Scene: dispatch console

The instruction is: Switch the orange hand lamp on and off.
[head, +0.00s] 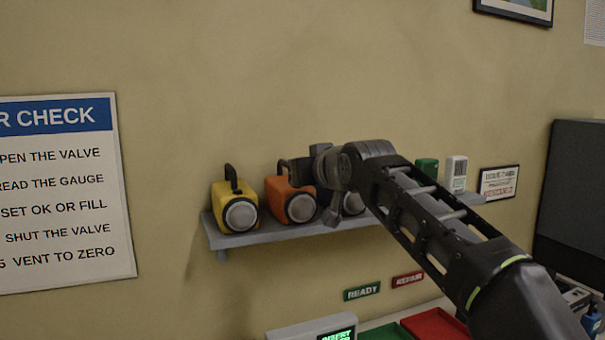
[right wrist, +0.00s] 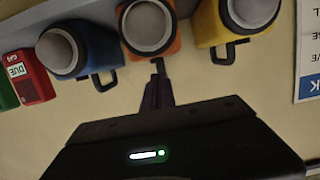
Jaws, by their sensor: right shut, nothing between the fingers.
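The orange hand lamp (head: 290,200) stands on a wall shelf between a yellow lamp (head: 234,206) and a blue lamp that my right arm mostly covers in the head view. Its round grey lens faces out and shows no glow. My right gripper (head: 302,170) is at the upper right of the orange lamp, close to its dark handle. In the right wrist view, which is upside down, the shut fingers (right wrist: 157,88) point at the handle side of the orange lamp (right wrist: 150,43). I cannot tell whether they touch it. My left gripper is not in view.
The shelf (head: 260,238) also holds a green item (head: 427,170) and a white device (head: 456,174). The right wrist view shows the blue lamp (right wrist: 85,35) and a red item with a DUE label (right wrist: 35,85). Below are READY and REPAIR signs and a red tray (head: 436,324).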

